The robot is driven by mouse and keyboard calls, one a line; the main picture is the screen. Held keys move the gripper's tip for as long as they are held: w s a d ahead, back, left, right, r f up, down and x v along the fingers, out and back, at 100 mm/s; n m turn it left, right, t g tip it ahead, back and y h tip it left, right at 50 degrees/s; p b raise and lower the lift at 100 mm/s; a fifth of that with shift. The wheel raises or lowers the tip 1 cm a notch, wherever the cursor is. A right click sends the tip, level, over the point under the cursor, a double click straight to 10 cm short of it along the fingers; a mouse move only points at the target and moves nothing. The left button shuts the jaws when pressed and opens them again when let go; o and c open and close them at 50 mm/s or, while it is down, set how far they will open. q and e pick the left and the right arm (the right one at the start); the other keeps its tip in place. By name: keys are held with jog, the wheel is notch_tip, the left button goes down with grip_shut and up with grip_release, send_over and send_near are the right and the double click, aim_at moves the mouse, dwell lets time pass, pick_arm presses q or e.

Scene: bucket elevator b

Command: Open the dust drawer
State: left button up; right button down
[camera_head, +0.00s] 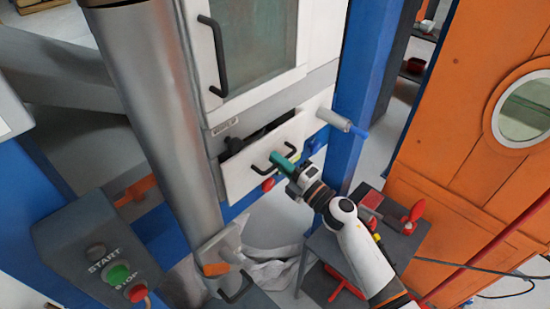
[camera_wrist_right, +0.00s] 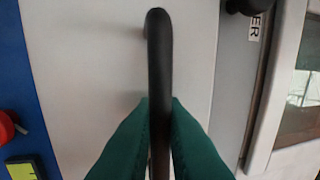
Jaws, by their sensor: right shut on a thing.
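The dust drawer (camera_head: 240,178) has a white front and sits low in the white cabinet. It stands partly out, with a dark opening showing behind the top edge of its front. My right gripper (camera_head: 284,160), with green fingers, is shut on the drawer's black bar handle (camera_head: 262,160). In the right wrist view the handle (camera_wrist_right: 160,55) runs between the two green fingertips (camera_wrist_right: 160,115), in front of the pale drawer front (camera_wrist_right: 90,70). The inside of the drawer is mostly hidden. My left gripper is not in view.
Above the drawer is a windowed door (camera_head: 250,45) with a black handle. A blue post (camera_head: 362,80) stands to the right. A grey control box (camera_head: 100,250) with start and stop buttons is at lower left. A small table (camera_head: 395,235) with tools stands beside my right arm.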

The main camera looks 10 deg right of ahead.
jog(key=r+v, duration=0.2)
jog(key=v, duration=0.8)
jog(key=r+v, duration=0.2)
jog(key=v, duration=0.8)
jog(key=shift+s+d+b, duration=0.25)
jog(key=shift+b, duration=0.1)
jog(key=shift+f, duration=0.1)
jog(key=c, duration=1.5)
grip_release()
jog(key=shift+c, duration=0.2)
jog(key=b+v, duration=0.4)
jog(key=v, duration=0.8)
